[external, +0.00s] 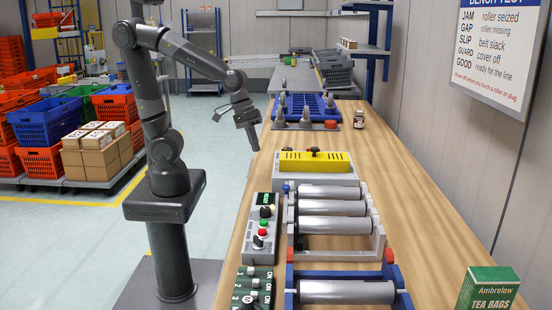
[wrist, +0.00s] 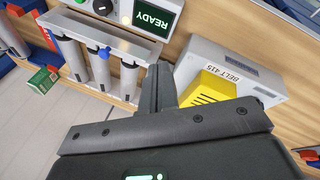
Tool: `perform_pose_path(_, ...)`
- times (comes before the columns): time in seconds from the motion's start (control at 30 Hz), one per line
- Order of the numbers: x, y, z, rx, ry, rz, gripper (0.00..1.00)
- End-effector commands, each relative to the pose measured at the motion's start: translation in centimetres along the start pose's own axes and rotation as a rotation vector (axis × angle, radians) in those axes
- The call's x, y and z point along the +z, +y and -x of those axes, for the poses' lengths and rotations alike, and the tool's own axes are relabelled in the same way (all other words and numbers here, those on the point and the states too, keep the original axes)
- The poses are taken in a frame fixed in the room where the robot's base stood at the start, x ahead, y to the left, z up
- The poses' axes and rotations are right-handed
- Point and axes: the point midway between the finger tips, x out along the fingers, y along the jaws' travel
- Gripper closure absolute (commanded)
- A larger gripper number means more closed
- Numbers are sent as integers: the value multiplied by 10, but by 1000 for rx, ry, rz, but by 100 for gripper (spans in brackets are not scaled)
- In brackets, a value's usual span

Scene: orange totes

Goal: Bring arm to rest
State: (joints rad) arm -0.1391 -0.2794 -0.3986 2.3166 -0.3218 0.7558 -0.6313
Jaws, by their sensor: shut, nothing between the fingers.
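My arm reaches from its column over the near edge of the wooden bench (external: 415,200), bent at the elbow. My gripper (external: 254,146) points down at the bench's left edge, above and beyond the yellow-covered belt unit (external: 330,181). In the wrist view my gripper's fingers (wrist: 160,88) are together and empty, with the belt unit (wrist: 235,65) to their right. Nothing is seen touching the fingers.
A roller frame (external: 332,222), a control box (external: 262,228) and a green switch panel (external: 253,287) stand nearer on the bench. A tea box (external: 488,290) is at front right. A blue rack (external: 304,108) and a small jar (external: 359,119) are farther back.

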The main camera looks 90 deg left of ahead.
Motion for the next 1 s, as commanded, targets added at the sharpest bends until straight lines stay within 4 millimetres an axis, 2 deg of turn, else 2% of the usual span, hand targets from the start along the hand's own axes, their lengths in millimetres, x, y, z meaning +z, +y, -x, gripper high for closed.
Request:
perform_pose_path(0.1, -4, -33, 31, -28, 79, -145, 100)
perform_pose_path(0.3, -4, -90, 75, -83, 175, -380, 100)
perform_pose_path(0.5, 1, -134, 100, -123, 222, -546, 100)
perform_pose_path(0.7, 4, -151, 107, -137, 234, -610, 100)
perform_pose_path(1.0, 4, -151, 107, -138, 234, -612, 100)
